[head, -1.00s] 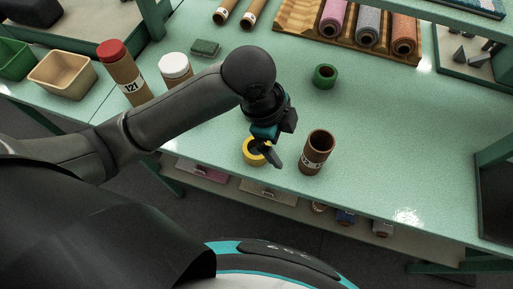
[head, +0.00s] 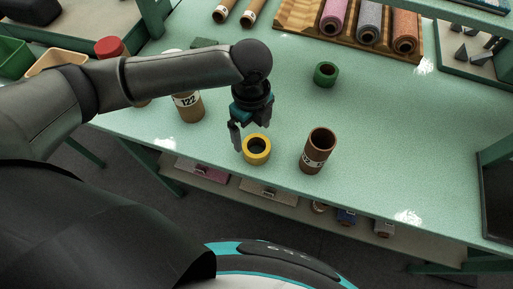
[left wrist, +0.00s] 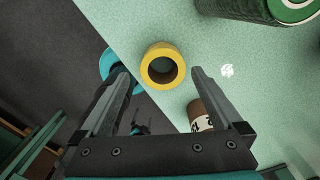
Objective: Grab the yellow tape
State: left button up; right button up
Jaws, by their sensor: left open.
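The yellow tape (head: 257,157) is a ring lying flat on the green table near its front edge. It also shows in the left wrist view (left wrist: 163,83), ahead of and between the two fingers. My left gripper (head: 246,147) is open and empty, just above and behind the tape in the head view. Its fingers also frame the left wrist view (left wrist: 160,85). One finger hangs left of the tape; the other is partly hidden. My right gripper is not in view.
A brown tube (head: 317,150) stands right of the tape, and a green ring (head: 325,74) lies farther back. A container labelled 122 (head: 188,105) stands to the left, partly behind my arm. Rolls on a wooden rack (head: 297,17) are at the back. The table's right middle is clear.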

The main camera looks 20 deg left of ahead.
aim_at(255, 144)
pick_arm(q)
jog(key=shift+d+f+b, duration=0.2)
jog(key=shift+f, duration=1.55)
jog(key=shift+d+f+b, duration=0.15)
jog(key=shift+f+b, duration=0.05)
jog(key=shift+f, duration=1.55)
jog(key=shift+c, duration=0.2)
jog(key=c, duration=1.1)
